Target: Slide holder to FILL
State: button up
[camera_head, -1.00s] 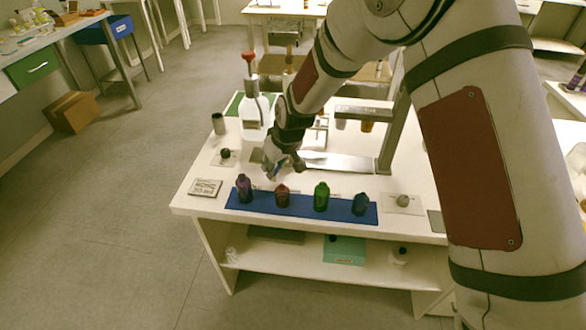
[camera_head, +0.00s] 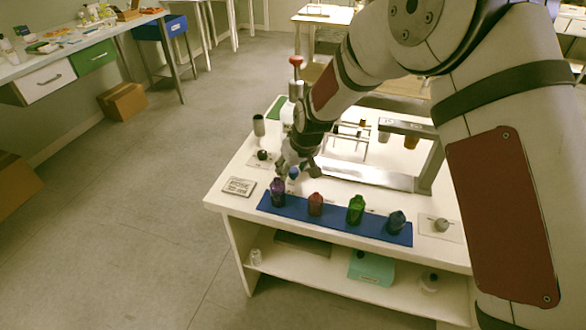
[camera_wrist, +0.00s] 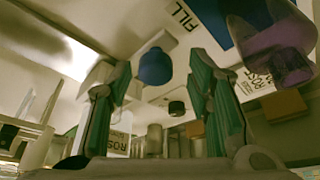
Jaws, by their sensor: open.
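My gripper (camera_head: 299,168) is low over the white table, behind the left end of the row of bottles. In the wrist view its two green-padded fingers (camera_wrist: 160,72) are apart. A round blue knob (camera_wrist: 155,66) shows between them; whether they touch it I cannot tell. The knob also shows as a small blue spot (camera_head: 293,173) under the gripper in the head view. The holder's body under the knob is not clearly visible. The FILL label (camera_wrist: 184,15) lies on the pale surface just beyond the knob in the wrist view.
A blue strip (camera_head: 330,223) at the front edge carries purple (camera_head: 277,192), red (camera_head: 315,204), green (camera_head: 355,209) and dark blue (camera_head: 396,222) bottles. The purple one (camera_wrist: 284,52) is close to one finger. A metal stand (camera_head: 372,175) is right of the gripper.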

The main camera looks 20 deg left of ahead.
jog(key=shift+r, duration=0.1)
jog(key=v, duration=1.1)
jog(key=shift+r, duration=0.4)
jog(key=shift+d, duration=0.1)
jog(key=s+d+r+m+h+p, duration=0.1)
jog(key=s+d+r+m+p, duration=0.1)
jog(key=s+d+r, duration=0.6)
jog(key=s+d+r+m+h+p, duration=0.15)
jog(key=s+d+r, duration=0.35)
jog(key=d+r, duration=0.6)
jog(key=s+d+r+m+p, duration=0.2)
jog(key=s+d, duration=0.4)
jog(key=s, duration=0.5)
jog(key=s+d+r+m+p, duration=0.1)
jog(key=s+d+m+p, duration=0.1)
jog(key=s+d, duration=0.5)
jog(key=s+m, duration=0.1)
jog(key=s, duration=0.2)
jog(key=shift+s+d+r+t+h+p, duration=0.3)
jog(key=shift+s+r+t+h+p, duration=0.05)
jog(key=shift+r+t+p, duration=0.05)
